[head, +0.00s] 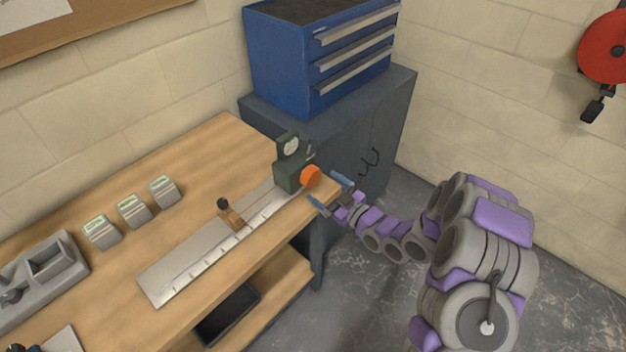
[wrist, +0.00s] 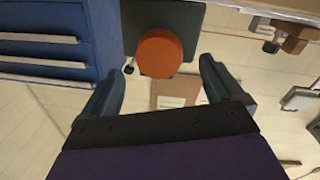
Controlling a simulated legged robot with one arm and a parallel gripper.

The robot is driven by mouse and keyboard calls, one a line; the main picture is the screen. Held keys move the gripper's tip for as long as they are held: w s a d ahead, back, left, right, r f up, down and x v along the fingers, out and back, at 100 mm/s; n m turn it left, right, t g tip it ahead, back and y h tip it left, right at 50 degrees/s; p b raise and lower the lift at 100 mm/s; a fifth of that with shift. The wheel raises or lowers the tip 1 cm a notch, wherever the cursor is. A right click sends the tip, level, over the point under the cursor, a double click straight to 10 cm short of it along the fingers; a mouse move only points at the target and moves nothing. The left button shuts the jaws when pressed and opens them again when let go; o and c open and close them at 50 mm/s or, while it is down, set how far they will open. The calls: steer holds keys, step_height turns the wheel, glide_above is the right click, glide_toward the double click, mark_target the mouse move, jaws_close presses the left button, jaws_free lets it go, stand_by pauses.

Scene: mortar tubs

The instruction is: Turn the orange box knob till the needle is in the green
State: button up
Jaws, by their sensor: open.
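The orange knob (head: 311,175) sits on the side of a dark green box (head: 288,176) at the right end of the wooden bench. A round pale dial (head: 291,147) stands on top of the box; its needle and green zone are too small to read. My gripper (head: 329,193) is open beside the knob, with its fingers pointing towards it. In the wrist view the orange knob (wrist: 160,53) lies ahead, between and beyond the two fingertips (wrist: 160,78). I see no contact between the fingers and the knob.
A metal ruled plate (head: 205,255) with a small wooden slider (head: 231,217) runs along the bench to the box. Several small grey blocks (head: 133,210) and a grey tray (head: 40,268) lie to the left. A grey cabinet (head: 345,130) bearing a blue drawer chest (head: 315,60) stands behind.

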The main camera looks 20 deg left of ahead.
mark_target(314, 180)
steer(key=shift+b+x, duration=0.45)
steer(key=shift+x, duration=2.5)
steer(key=c, duration=1)
